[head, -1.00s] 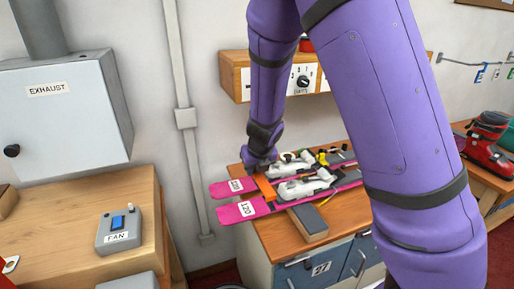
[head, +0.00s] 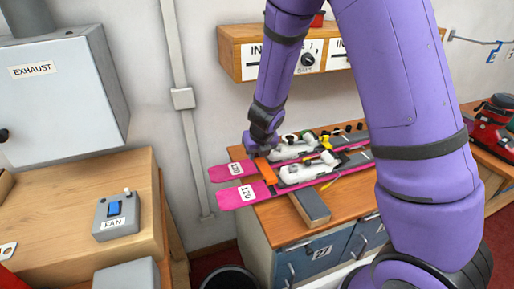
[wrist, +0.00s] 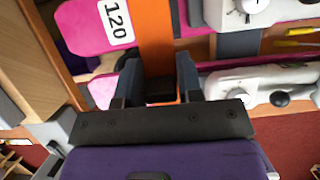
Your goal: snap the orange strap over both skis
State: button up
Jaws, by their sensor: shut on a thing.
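In the wrist view the strap (wrist: 157,35) runs flat over one pink ski (wrist: 82,25) and down between my fingers. My gripper (wrist: 155,88) is shut on the strap's end, with a dark piece between the fingers. In the head view my gripper (head: 262,152) is at the far ski's side. Whether the strap's end is fastened is hidden.
White bindings (head: 297,172) sit on the skis. A grey block (head: 311,207) lies under them at the bench front. A fan switch (head: 115,217) stands on the left bench, with a gap between benches.

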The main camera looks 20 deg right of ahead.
aim_at(258, 157)
jog(key=shift+f, duration=1.85)
jog(key=shift+o, duration=1.3)
jog(key=shift+c, duration=1.4)
jog(key=shift+f, duration=2)
jog(key=o, duration=1.5)
